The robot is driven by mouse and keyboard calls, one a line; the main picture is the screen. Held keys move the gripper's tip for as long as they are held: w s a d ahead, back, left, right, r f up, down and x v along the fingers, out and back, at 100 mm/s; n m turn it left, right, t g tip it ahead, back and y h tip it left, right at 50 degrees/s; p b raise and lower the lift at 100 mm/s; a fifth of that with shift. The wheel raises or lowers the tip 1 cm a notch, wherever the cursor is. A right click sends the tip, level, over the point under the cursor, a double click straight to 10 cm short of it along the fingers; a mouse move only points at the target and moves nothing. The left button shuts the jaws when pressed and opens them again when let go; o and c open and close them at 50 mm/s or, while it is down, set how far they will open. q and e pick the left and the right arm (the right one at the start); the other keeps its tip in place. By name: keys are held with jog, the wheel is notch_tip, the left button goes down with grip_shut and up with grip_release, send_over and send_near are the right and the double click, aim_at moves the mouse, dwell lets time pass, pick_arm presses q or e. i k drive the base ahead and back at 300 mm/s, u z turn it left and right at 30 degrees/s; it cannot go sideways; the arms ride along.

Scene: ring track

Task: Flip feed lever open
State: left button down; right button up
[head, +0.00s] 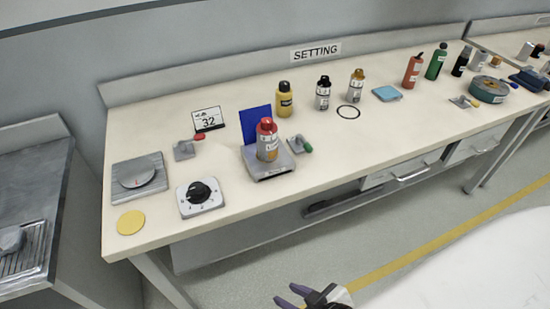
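Several small levers on grey brackets stand on the long cream bench. One with a red tip (186,147) stands in front of the number card. One with a green tip (299,146) stands right of the scale. No readable label tells which is the feed lever. My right gripper (290,295) shows at the bottom edge, over the floor in front of the bench. Its two purple fingertips are apart and nothing shows between them. It is well away from every lever. My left gripper is out of view.
A scale (270,169) holds a red-capped bottle (267,141). The bench's front middle is clear.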

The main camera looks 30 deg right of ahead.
aim_at(307, 147)
jog(key=u, duration=1.1)
jog(key=k, duration=1.15)
jog(key=z, duration=1.8)
jog(key=i, duration=0.5)
jog(key=z, duration=0.05)
